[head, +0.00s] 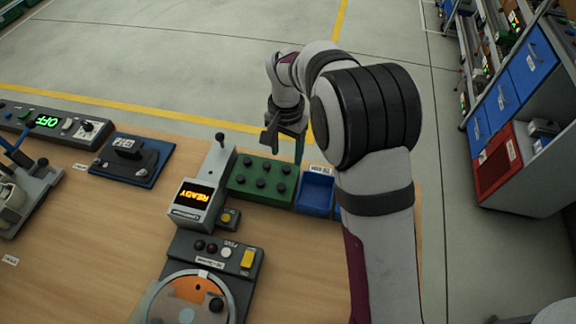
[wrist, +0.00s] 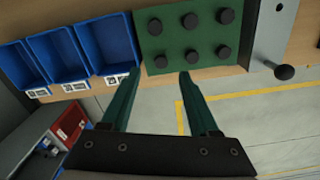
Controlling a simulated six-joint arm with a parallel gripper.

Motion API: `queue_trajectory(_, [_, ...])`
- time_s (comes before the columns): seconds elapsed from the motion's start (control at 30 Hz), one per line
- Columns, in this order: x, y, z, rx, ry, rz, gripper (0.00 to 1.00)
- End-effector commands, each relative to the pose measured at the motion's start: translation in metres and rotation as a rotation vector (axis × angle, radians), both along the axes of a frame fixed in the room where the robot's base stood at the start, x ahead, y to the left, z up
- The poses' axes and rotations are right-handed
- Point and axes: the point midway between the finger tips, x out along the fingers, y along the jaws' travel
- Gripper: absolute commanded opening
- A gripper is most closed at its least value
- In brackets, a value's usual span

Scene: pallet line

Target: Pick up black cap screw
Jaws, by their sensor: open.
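Several black cap screws stand upright in two rows in a green block; one black cap screw (head: 261,183) shows in the head view and another (wrist: 192,56) in the wrist view. The green block (head: 233,188) lies on the table, and it also shows in the wrist view (wrist: 174,42). My gripper (head: 285,148) is open and empty, above the far side of the block. In the wrist view, my gripper's (wrist: 160,75) two green fingers are spread apart, their tips near the block's lower edge. No screw is between them.
Blue bins (head: 315,190) stand right of the block; several show in the wrist view (wrist: 103,45). A grey unit with a lever (head: 213,165) and a READY display (head: 191,195) stands left of the block. A dial station (head: 200,265) is nearer.

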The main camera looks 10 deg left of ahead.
Motion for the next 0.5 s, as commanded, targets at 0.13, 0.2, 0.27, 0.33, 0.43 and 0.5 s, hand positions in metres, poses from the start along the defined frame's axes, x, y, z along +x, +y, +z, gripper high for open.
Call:
queue_trajectory(0.13, [0.001,0.0,-0.02,-0.002,0.001,0.001,0.61])
queue_trajectory(0.2, [0.003,0.001,-0.036,-0.001,0.002,0.0,0.61])
queue_trajectory(0.27, [0.004,0.001,-0.047,0.0,0.002,-0.001,0.61])
queue_trajectory(0.33, [0.004,0.001,-0.057,0.0,0.001,0.001,0.61])
queue_trajectory(0.43, [0.004,0.001,-0.062,0.001,-0.002,0.001,0.61])
queue_trajectory(0.5, [0.004,0.002,-0.061,0.002,-0.003,0.001,0.61])
